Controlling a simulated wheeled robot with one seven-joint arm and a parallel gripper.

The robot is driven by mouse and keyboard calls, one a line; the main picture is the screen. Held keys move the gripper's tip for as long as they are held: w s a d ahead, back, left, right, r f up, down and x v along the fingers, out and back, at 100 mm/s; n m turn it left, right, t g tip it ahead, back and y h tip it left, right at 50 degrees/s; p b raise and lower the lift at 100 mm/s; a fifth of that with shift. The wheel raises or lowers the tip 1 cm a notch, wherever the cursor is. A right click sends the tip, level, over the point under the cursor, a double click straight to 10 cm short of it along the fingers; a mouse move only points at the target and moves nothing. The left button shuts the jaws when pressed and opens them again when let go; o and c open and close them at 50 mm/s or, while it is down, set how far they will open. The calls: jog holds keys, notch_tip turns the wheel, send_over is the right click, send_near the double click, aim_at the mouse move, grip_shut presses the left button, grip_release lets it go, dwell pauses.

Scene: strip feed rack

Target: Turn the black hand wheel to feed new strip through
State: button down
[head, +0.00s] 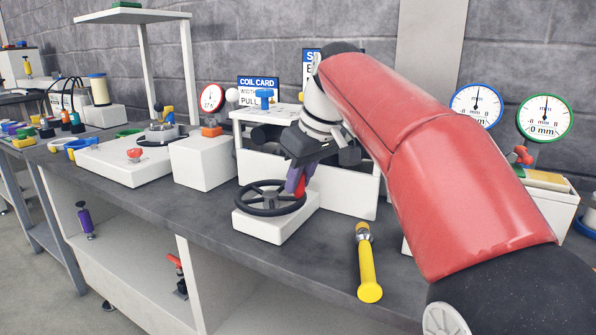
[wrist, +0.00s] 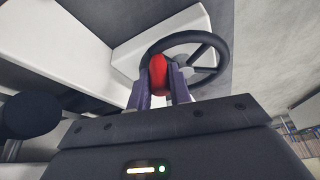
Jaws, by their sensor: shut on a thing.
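The black hand wheel (head: 271,209) lies flat on a white block (head: 263,229) at the bench's front edge. It also shows in the wrist view (wrist: 213,50) at the top centre. My gripper (head: 301,181) reaches down to the wheel's right side, with purple fingers. In the wrist view the fingertips (wrist: 163,84) are close together around a red part (wrist: 158,74) at the wheel's rim, which looks like its handle. The gripper is shut on this red part. The fingers hide some of the handle and rim.
The white feed rack (head: 351,186) with dark rollers stands just behind the wheel. A yellow-handled tool (head: 368,268) lies to the right. A white box (head: 203,161) stands to the left. My red arm covers much of the right side.

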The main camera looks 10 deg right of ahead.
jog(key=shift+w+d+n+y, duration=0.1)
jog(key=shift+w+n+y, duration=0.3)
jog(key=shift+n, duration=0.5)
jog(key=shift+r, duration=0.1)
jog(key=c, duration=1.3)
grip_release()
jog(key=shift+v, duration=3.85)
jog(key=shift+w, duration=0.15)
jog(key=shift+c, duration=0.2)
